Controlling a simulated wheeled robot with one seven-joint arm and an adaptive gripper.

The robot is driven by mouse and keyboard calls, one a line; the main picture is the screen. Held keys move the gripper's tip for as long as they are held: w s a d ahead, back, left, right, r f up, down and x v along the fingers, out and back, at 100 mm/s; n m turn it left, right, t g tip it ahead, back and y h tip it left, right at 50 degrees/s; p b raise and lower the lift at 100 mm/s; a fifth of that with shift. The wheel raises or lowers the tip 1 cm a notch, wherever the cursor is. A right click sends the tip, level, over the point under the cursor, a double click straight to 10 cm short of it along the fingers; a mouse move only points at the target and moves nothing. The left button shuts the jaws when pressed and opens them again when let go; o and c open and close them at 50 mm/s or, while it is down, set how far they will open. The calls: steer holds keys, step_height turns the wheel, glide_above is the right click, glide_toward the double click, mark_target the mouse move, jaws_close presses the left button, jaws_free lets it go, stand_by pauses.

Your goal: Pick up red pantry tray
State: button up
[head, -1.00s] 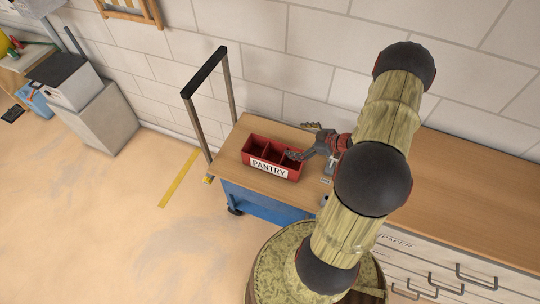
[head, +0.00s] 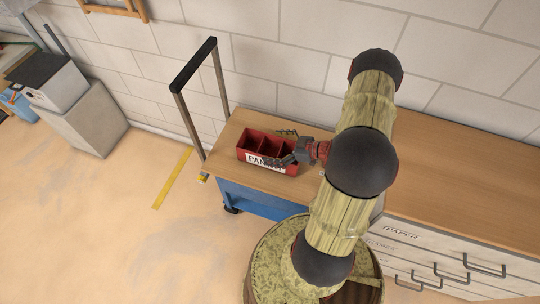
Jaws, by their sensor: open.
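The red pantry tray (head: 246,142) sits on the wooden top of a blue cart, with open compartments and a white label reading PANTRY on its front wall. My gripper (head: 280,161) is open at the tray's right front side, in front of the label's right part. It hides the last letters and some of the tray's right end. I cannot tell whether the fingers touch the tray or straddle its wall.
The blue cart (head: 222,172) has a tall handle (head: 198,68) at its left end. A wooden-topped drawer cabinet (head: 470,175) stands at right.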

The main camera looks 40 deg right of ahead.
steer(key=shift+w+a+f, duration=0.15)
steer(key=shift+w, duration=0.2)
steer(key=shift+c, duration=0.7)
steer(key=c, duration=1.5)
steer(key=shift+c, duration=0.5)
